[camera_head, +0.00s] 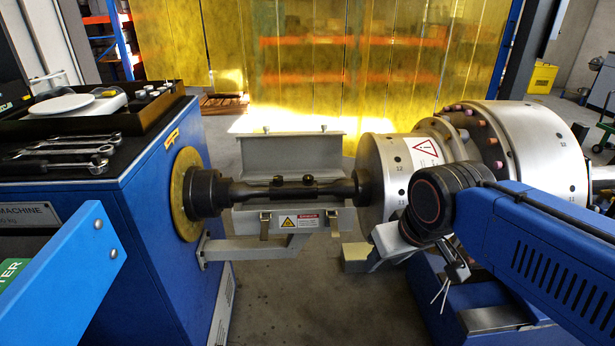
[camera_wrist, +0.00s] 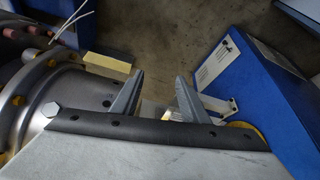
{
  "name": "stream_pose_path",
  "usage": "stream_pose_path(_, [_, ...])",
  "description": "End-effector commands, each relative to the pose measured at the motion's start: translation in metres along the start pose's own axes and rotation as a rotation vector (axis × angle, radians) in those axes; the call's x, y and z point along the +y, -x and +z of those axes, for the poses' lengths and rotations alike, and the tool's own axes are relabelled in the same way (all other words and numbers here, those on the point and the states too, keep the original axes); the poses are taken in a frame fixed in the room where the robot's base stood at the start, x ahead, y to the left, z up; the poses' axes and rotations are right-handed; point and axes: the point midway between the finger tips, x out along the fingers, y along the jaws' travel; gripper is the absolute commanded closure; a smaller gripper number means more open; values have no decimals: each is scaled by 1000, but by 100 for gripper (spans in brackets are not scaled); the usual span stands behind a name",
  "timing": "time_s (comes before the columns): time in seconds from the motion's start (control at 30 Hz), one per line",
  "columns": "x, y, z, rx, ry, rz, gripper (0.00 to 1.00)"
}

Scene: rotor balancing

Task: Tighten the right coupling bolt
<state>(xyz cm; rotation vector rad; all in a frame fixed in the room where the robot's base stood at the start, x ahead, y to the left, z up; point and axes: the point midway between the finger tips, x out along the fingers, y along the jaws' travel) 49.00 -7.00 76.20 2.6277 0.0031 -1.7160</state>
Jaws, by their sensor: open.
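The dark coupling shaft (camera_head: 332,190) runs from the blue machine to the silver rotor, with two small dark bolts on top. The right coupling bolt (camera_head: 308,180) sits just right of the left one (camera_head: 278,181); how tight they are cannot be seen. My gripper (camera_wrist: 158,78) shows in the wrist view with its two grey fingers apart and nothing between the tips. In the head view my wrist hangs in front of the rotor, right of the bolts and apart from them. I cannot make out the bolts in the wrist view.
The silver rotor (camera_head: 545,150) stands at the right. An open grey guard box (camera_head: 290,218) is behind and below the shaft. The blue machine (camera_head: 150,230) is at the left, with several wrenches (camera_head: 75,150) on top. Floor shows between machine and rotor.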

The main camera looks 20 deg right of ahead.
Motion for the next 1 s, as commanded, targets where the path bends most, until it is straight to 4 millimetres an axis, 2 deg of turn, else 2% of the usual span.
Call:
stream_pose_path(0.17, [-1,9,-17,-19,55,-3,59])
stream_pose_path(0.27, [-4,21,-43,-44,139,-8,59])
stream_pose_path(0.6, [-16,61,-153,-153,516,-54,59])
stream_pose_path(1.0, [-40,78,-279,-267,957,-154,59])
